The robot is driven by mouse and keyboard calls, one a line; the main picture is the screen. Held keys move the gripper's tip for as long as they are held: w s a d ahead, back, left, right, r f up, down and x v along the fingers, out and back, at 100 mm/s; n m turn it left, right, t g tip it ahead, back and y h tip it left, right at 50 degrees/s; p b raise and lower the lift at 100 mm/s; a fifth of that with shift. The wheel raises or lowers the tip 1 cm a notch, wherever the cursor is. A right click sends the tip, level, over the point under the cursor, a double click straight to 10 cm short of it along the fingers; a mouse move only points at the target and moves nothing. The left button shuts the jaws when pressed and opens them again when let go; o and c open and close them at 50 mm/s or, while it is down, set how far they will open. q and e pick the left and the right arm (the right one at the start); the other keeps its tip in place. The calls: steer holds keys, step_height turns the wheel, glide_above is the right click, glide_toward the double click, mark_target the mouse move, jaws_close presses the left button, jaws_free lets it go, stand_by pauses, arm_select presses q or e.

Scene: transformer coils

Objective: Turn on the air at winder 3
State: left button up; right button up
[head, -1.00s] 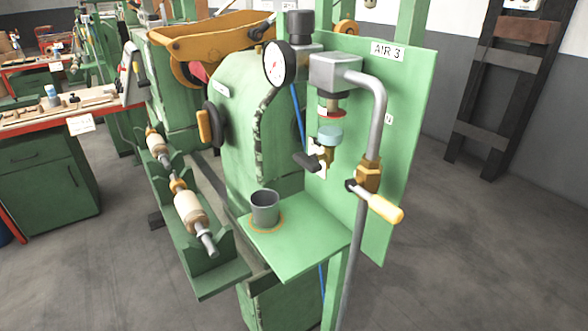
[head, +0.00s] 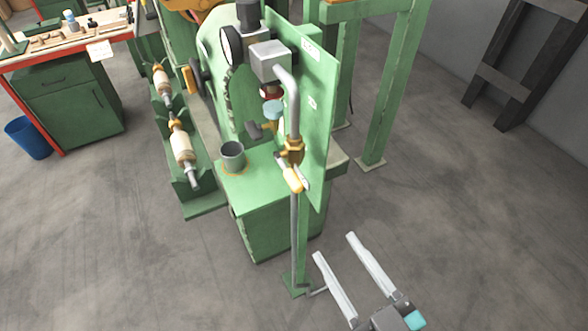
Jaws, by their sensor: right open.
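The green panel (head: 318,120) holds the air fittings, and its white label (head: 310,48) is too oblique to read now. A grey pipe (head: 293,95) bends down from a grey block into a brass valve (head: 293,150). The valve's lever has a yellow handle (head: 292,180), which juts out below the valve body, in front of the panel. A round pressure gauge (head: 231,45) sits at the upper left, its face turned mostly away. My right gripper (head: 335,246) is open and empty, below and right of the handle, clear of it. My left gripper is out of view.
A green shelf (head: 258,184) holds a grey cup (head: 232,156) left of the valve. A rack with coils (head: 181,146) stands further left. The grey floor (head: 450,220) at right is open.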

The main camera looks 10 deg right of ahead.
mark_target(300, 190)
steer(key=p+x, duration=0.1)
steer(key=x, duration=1.4)
steer(key=shift+r, duration=0.15)
jaws_close()
stand_by(1.3)
